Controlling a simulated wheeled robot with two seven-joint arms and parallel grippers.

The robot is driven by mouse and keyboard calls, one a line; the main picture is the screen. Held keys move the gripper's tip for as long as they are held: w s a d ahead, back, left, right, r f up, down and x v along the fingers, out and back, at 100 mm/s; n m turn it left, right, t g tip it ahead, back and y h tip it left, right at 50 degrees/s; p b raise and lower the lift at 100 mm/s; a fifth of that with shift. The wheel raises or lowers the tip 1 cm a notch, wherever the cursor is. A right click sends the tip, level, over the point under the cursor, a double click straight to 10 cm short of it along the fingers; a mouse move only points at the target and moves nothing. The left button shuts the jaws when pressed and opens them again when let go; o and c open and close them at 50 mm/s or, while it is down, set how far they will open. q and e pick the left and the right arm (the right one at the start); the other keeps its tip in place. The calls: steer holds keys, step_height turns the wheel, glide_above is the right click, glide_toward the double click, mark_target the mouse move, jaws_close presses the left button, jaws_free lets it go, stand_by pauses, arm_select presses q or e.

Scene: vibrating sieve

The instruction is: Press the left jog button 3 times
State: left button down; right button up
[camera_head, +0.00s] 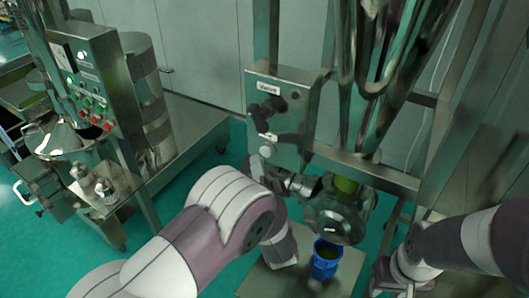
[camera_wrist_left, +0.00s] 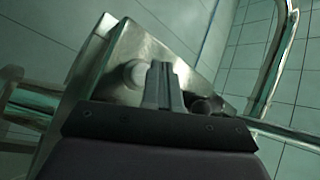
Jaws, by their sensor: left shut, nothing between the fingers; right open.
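A steel control box labelled "Valve" (camera_head: 281,88) stands at the middle of the head view. It carries a dark knob (camera_head: 268,110) and, below a small label, a pale round button (camera_head: 267,150). I cannot read which button is the left jog. In the left wrist view, my left gripper (camera_wrist_left: 165,75) is shut and empty, its fingers just right of a pale round button (camera_wrist_left: 133,73). A dark round button (camera_wrist_left: 204,105) is to the fingers' right. Contact cannot be told. My right gripper (camera_head: 385,275) is open and empty at the lower right of the head view.
A blue cup (camera_head: 326,258) stands on a low plate under the hopper outlet (camera_head: 340,210). Steel frame posts and a hopper (camera_head: 385,60) close in the right side. A second panel (camera_head: 85,85) with several coloured buttons stands at the left.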

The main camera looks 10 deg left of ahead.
arm_select(q)
steer(key=shift+w, duration=0.1)
steer(key=shift+w+d, duration=0.15)
steer(key=shift+w, duration=0.2)
steer(key=shift+w+d, duration=0.15)
steer(key=shift+w, duration=0.3)
stand_by(0.9)
steer(key=shift+s, duration=0.15)
stand_by(0.3)
steer(key=shift+s+a, duration=0.3)
steer(key=shift+s, duration=0.45)
steer(key=s, duration=0.1)
steer(key=s+a+p, duration=0.1)
steer(key=s, duration=0.2)
steer(key=shift+s+a+p, duration=0.3)
steer(key=shift+a+p, duration=0.05)
steer(key=shift+p, duration=0.05)
